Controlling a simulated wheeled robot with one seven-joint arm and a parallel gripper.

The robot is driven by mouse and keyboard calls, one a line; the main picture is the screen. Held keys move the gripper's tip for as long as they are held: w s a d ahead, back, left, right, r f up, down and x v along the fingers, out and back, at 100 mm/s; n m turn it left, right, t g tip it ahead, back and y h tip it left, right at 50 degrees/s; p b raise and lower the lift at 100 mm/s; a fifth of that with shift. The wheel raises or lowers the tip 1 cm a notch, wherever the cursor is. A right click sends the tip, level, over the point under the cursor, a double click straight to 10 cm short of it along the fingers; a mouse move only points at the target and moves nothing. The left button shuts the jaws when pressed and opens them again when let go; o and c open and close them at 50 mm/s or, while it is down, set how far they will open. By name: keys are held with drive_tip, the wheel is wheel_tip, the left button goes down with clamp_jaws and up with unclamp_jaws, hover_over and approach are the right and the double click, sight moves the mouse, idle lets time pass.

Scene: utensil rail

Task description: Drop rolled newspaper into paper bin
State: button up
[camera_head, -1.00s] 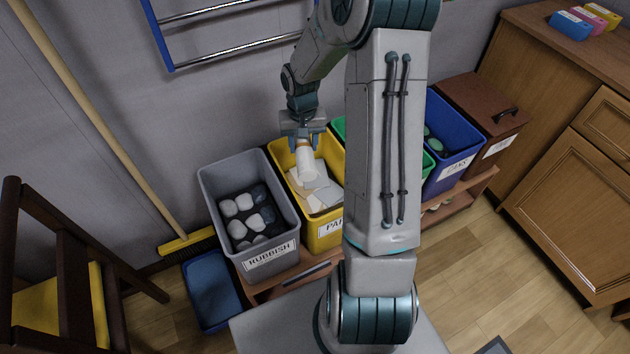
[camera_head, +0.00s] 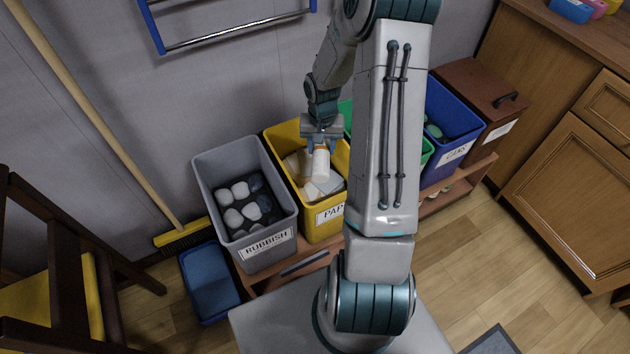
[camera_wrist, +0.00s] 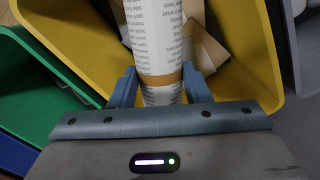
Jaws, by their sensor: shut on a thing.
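The rolled newspaper (camera_head: 321,164) is a white printed roll with a tan band. My gripper (camera_head: 322,143) is shut on it near the band, and the roll points down over the yellow paper bin (camera_head: 325,229). In the wrist view the newspaper (camera_wrist: 157,40) runs from between the two blue fingers (camera_wrist: 160,88) toward the yellow bin's (camera_wrist: 65,25) inside. Pale paper and card pieces (camera_head: 318,188) lie in the bin under the roll. I cannot tell whether the roll's lower end touches them. Part of the bin's right side is hidden behind my arm.
The grey rubbish bin (camera_head: 282,243) stands left of the yellow bin. A green bin (camera_head: 427,153), mostly hidden, a blue cans bin (camera_head: 447,170) and a brown lidded bin (camera_head: 480,88) stand to the right. A broom (camera_head: 95,125) leans at the left wall.

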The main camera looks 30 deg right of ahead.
drive_tip(key=o, duration=1.1)
wheel_tip(320, 180, up, 14)
drive_tip(key=p, duration=0.3)
drive_tip(key=shift+f, duration=0.1)
